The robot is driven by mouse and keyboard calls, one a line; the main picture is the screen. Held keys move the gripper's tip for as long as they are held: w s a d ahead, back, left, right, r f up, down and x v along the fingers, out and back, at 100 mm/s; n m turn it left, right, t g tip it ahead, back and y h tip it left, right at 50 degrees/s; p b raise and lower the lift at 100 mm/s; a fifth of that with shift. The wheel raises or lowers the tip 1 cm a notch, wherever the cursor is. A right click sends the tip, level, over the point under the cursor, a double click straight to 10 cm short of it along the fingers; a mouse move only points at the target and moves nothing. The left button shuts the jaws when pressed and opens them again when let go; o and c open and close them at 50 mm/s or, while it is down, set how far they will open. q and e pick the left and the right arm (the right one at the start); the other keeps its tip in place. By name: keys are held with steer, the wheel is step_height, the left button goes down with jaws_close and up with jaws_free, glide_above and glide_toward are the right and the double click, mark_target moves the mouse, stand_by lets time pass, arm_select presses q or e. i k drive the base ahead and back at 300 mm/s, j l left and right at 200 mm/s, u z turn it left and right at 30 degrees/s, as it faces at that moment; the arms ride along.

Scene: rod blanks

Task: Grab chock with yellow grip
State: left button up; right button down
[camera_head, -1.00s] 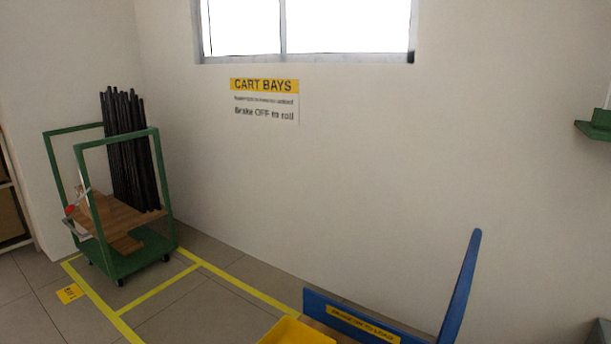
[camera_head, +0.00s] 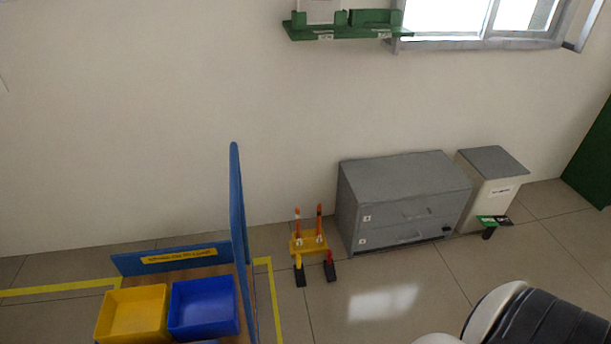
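A dark chock with a yellow grip (camera_head: 299,271) sits on the tiled floor in front of a small yellow stand, near the picture's middle. Beside it on the right is a similar dark chock with a red grip (camera_head: 330,267). The two stand slightly apart, with their grips upward. Neither of my grippers is in view. A white and black part at the bottom right looks like a part of my own arm.
The yellow stand (camera_head: 308,244) holds two orange upright pieces. Right of it is a grey drawer cabinet (camera_head: 405,200), then a pale bin (camera_head: 490,185). At the left, a blue cart (camera_head: 237,200) carries a yellow bin (camera_head: 130,316) and a blue bin (camera_head: 204,308). Floor before the chocks is clear.

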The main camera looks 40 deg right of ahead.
mark_target(299, 269)
steer(key=z, duration=1.1)
steer(key=u, duration=0.45)
steer(key=i+l+u, duration=0.3)
steer(key=l+u, duration=0.3)
steer(key=l, duration=0.15)
steer(key=i+l+u, duration=0.15)
steer(key=l+u, duration=0.15)
steer(key=l, duration=0.15)
